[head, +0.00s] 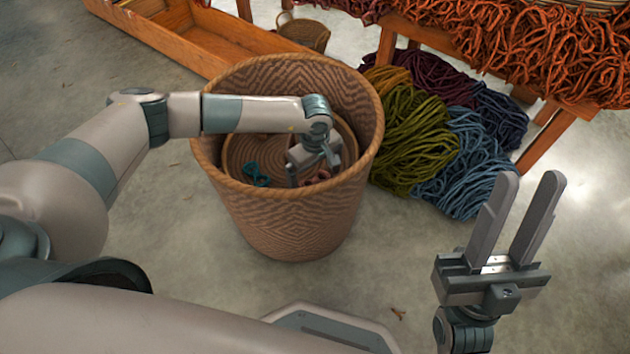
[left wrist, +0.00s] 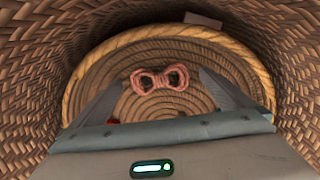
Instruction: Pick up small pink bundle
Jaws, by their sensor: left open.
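The small pink bundle (left wrist: 159,79) is a bow-shaped twist of yarn on the coiled bottom inside the large woven basket (head: 290,215). In the head view only a bit of pink (head: 321,176) shows beside my left gripper (head: 311,172). My left gripper reaches down into the basket. In the left wrist view its two fingers stand apart, one on each side of the bundle, and nothing is held. I cannot tell how far the fingertips are above it. My right gripper (head: 529,186) is open and empty, outside the basket at the right.
A teal bundle (head: 256,174) lies in the basket left of my left gripper. A small red thing (left wrist: 113,121) shows by the left finger. The basket walls rise closely around. Green (head: 415,128) and blue (head: 466,163) wool heaps lie right of the basket, by a wooden table.

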